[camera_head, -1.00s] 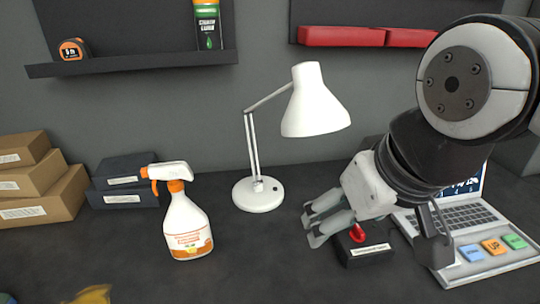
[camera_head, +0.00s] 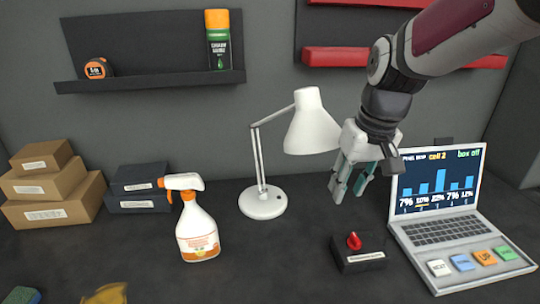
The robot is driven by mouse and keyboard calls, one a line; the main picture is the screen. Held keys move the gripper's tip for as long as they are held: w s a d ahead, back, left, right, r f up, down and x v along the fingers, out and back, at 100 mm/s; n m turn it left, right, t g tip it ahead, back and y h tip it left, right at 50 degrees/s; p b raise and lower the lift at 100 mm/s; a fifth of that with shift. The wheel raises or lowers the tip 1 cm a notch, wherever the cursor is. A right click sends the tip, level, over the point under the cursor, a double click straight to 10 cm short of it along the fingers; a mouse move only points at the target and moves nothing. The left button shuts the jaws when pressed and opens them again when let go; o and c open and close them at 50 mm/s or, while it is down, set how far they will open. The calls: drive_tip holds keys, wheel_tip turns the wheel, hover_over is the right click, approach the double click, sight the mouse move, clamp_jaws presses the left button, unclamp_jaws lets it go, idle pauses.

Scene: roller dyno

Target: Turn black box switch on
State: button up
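The black box (camera_head: 352,262) stands on the dark bench, right of the middle, with a white label on its front. Its red switch knob (camera_head: 353,241) sits on top and is in plain view. The laptop (camera_head: 440,205) to its right shows bars and the green words "box off" on its screen. My gripper (camera_head: 347,193) hangs above and behind the box, clear of the knob, with its fingers pointing down. Its fingers look apart, with nothing seen between them.
A white desk lamp (camera_head: 263,203) stands left of the box, its head near my gripper. A spray bottle (camera_head: 197,232) and dark boxes (camera_head: 137,187) stand farther left. Cardboard boxes (camera_head: 50,190) are at the far left. Bench in front of the lamp is clear.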

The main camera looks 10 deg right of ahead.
drive_tip(key=g+p, duration=0.2)
hover_over(356, 237)
wheel_tip(356, 237, down, 7)
wheel_tip(356, 237, down, 14)
drive_tip(key=shift+f+p, duration=0.15)
drive_tip(key=shift+p, duration=0.65)
clamp_jaws()
